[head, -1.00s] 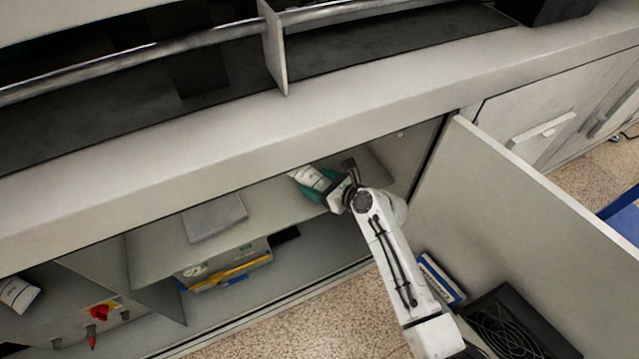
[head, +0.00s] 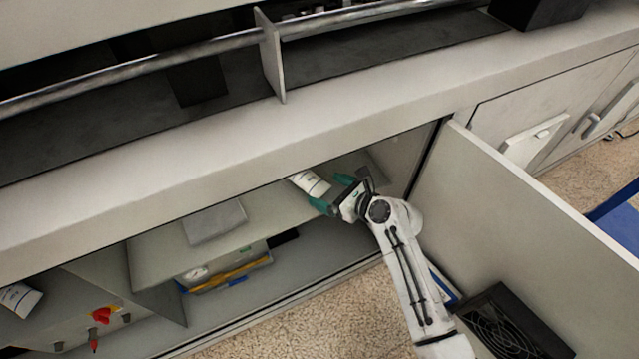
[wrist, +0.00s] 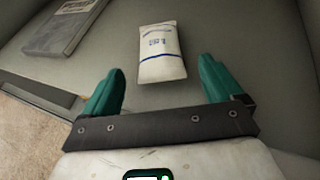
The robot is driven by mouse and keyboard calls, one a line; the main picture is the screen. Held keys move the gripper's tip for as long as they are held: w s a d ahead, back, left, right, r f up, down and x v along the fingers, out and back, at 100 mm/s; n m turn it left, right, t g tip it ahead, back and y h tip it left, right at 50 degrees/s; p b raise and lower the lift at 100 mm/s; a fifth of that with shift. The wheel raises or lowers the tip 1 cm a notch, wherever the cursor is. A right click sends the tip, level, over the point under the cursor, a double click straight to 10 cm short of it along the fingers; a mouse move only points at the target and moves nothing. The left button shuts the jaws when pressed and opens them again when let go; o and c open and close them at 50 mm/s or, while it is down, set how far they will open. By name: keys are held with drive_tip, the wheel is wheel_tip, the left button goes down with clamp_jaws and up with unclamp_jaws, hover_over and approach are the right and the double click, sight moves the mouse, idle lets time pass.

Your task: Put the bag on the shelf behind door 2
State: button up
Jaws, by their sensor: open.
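A white bag (head: 311,183) with blue print lies on the shelf (head: 270,205) inside the open cabinet. It also shows in the wrist view (wrist: 161,52), just beyond the fingertips and apart from them. My gripper (head: 332,190) is open and empty, with its green fingers spread at the shelf in front of the bag. In the wrist view the gap between the fingers (wrist: 160,88) faces the bag. The open door (head: 520,215) stands to the right of my arm. No door number can be read.
A grey book (head: 214,221) lies left on the same shelf. Below it are a gauge and a yellow tool (head: 230,272). Another white bag (head: 20,298) is in the left compartment. A black crate (head: 510,320) stands by the open door.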

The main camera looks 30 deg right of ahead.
drive_tip(key=s+d+r+n+g+h, duration=0.1)
drive_tip(key=s+n+g, duration=0.3)
drive_tip(key=s+n, duration=0.6)
drive_tip(key=s+d+r+n+g+h+p, duration=0.1)
drive_tip(key=s+n+g+h, duration=0.1)
drive_tip(key=s+n, duration=0.8)
drive_tip(key=s+d+r+n+g+h, duration=0.1)
drive_tip(key=s+n+g, duration=0.4)
drive_tip(key=s+n, duration=0.6)
drive_tip(key=shift+s+d+r+g+h, duration=0.15)
drive_tip(key=shift+s+g+h, duration=0.15)
drive_tip(key=shift+s+h, duration=0.75)
drive_tip(key=shift+s+y, duration=0.25)
